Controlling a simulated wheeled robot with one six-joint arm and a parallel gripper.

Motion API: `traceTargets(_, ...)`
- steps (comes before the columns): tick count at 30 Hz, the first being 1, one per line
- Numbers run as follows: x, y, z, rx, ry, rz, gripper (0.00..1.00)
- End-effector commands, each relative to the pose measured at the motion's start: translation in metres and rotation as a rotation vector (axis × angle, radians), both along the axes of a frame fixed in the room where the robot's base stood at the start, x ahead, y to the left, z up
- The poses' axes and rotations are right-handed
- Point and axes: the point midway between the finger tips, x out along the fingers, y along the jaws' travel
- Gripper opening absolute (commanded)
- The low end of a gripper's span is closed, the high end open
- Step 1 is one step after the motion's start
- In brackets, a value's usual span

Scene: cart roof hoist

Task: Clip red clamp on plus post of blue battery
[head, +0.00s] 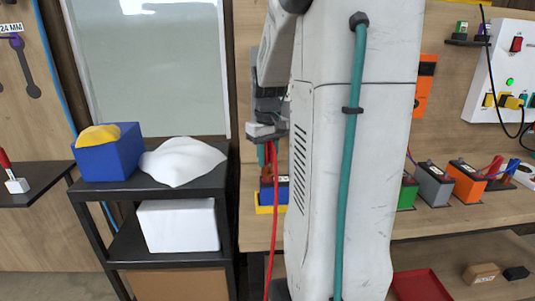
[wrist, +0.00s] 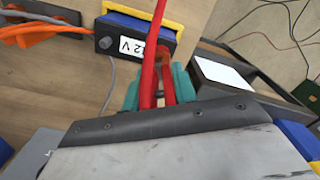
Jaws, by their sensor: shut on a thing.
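My gripper (wrist: 157,88) has teal fingers shut on the red clamp (wrist: 167,84), whose red cable (wrist: 152,50) runs up across the wrist view. The clamp appears apart from the battery. In the head view the blue battery (head: 282,192) is partly hidden behind the cable and my arm. I cannot tell which post is plus.
Green (head: 407,194), grey (head: 434,186) and orange (head: 466,182) batteries stand along the bench to the right. A black cart (head: 130,187) at left carries a blue box (head: 108,160) and a white cloth (head: 182,162). An orange clamp-like piece (wrist: 40,33) lies beside the battery.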

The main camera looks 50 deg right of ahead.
Motion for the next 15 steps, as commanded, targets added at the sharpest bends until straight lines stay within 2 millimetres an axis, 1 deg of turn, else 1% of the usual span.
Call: traceTargets(15, 0.000, 0.000, -0.014, 0.001, 0.001, 0.000, 0.00)
